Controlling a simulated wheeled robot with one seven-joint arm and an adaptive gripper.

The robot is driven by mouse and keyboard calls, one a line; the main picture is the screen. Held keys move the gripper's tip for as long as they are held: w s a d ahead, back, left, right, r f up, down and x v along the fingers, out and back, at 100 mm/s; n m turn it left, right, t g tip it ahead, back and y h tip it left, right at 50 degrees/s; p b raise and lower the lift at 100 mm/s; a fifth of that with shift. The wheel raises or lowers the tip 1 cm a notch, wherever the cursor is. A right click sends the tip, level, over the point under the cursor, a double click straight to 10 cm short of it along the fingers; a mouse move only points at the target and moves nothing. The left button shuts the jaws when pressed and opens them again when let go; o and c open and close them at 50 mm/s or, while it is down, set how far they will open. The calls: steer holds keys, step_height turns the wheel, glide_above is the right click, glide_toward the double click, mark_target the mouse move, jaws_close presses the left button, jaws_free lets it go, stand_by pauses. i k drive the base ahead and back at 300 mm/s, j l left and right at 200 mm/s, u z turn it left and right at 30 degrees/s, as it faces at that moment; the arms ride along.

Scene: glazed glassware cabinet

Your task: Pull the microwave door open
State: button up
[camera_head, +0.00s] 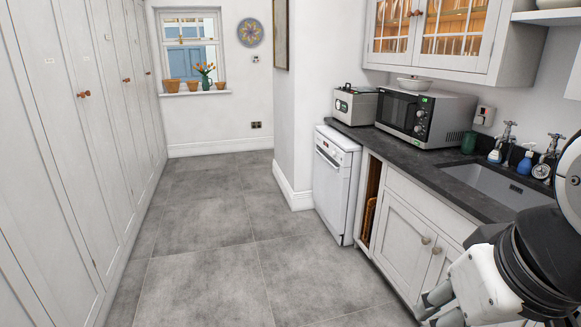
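The microwave (430,117) stands on the dark worktop at the right, against the back wall. It has a silver-grey body, a dark glass door (397,111) on the left of its front, and a control panel (420,120) with a lit green display and knobs on the right. The door looks shut. Nothing touches it. White and black parts of my arm show at the lower right, well short of the microwave and apart from it. I cannot make out my gripper's fingers there.
A silver toaster-like appliance (354,105) stands close left of the microwave. A green cup (468,143), soap bottles (525,162) and a sink (490,185) lie to its right. A bowl (417,83) sits on top. Glazed cabinet (440,35) hangs above. The grey floor (220,220) is clear.

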mark_target(394, 115)
steer(key=i, duration=1.95)
steer(key=i+z, duration=0.1)
steer(key=i, duration=0.55)
steer(key=i+j+z, duration=0.1)
steer(key=i, duration=0.55)
steer(key=i+j+z, duration=0.1)
steer(key=i, duration=0.5)
steer(key=j, duration=0.1)
